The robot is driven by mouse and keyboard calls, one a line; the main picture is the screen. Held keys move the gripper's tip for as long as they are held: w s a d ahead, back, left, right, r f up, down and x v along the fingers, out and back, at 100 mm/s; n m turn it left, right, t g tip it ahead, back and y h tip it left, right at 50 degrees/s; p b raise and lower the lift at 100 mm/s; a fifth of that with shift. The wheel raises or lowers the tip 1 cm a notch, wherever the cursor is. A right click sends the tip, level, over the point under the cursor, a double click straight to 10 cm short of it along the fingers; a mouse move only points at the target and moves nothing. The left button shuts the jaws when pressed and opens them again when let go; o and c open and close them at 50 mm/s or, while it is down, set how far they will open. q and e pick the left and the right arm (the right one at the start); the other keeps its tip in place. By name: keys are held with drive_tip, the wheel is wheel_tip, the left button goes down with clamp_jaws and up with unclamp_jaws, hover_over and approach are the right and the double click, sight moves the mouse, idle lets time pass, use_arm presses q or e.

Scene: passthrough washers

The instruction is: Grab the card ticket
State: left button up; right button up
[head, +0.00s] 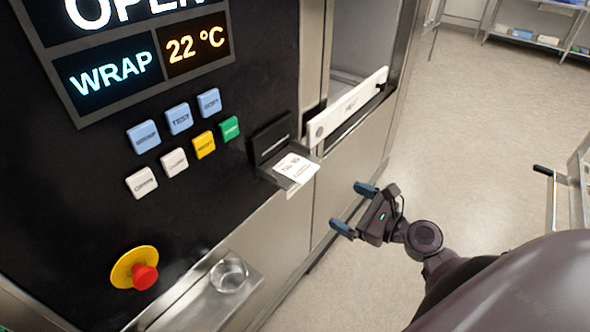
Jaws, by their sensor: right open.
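The card ticket (297,168) is a small white printed slip. It sticks out of a dark slot unit (271,140) on the front of the washer's black panel and lies over the unit's small grey tray. My right gripper (350,208) is open and empty, below and to the right of the ticket, apart from it. Its two blue-tipped fingers point left toward the machine. My left gripper is not in view.
Several coloured buttons (180,118) sit left of the slot, with a red emergency stop (144,276) lower down. A white door bar (346,106) is behind the ticket. Floor at right is mostly clear; a cart (560,190) stands at the right edge.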

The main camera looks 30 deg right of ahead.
wheel_tip(320, 180, up, 2)
drive_tip(key=m, duration=0.2)
drive_tip(key=m+p, duration=0.1)
drive_tip(key=p, duration=0.1)
approach(296, 168)
drive_tip(key=shift+d+f+x, duration=0.2)
drive_tip(key=shift+f+x, duration=0.2)
drive_tip(key=shift+x, duration=2.1)
drive_tip(key=shift+t+y, duration=0.4)
drive_tip(key=shift+c, duration=0.2)
drive_tip(key=c, duration=0.7)
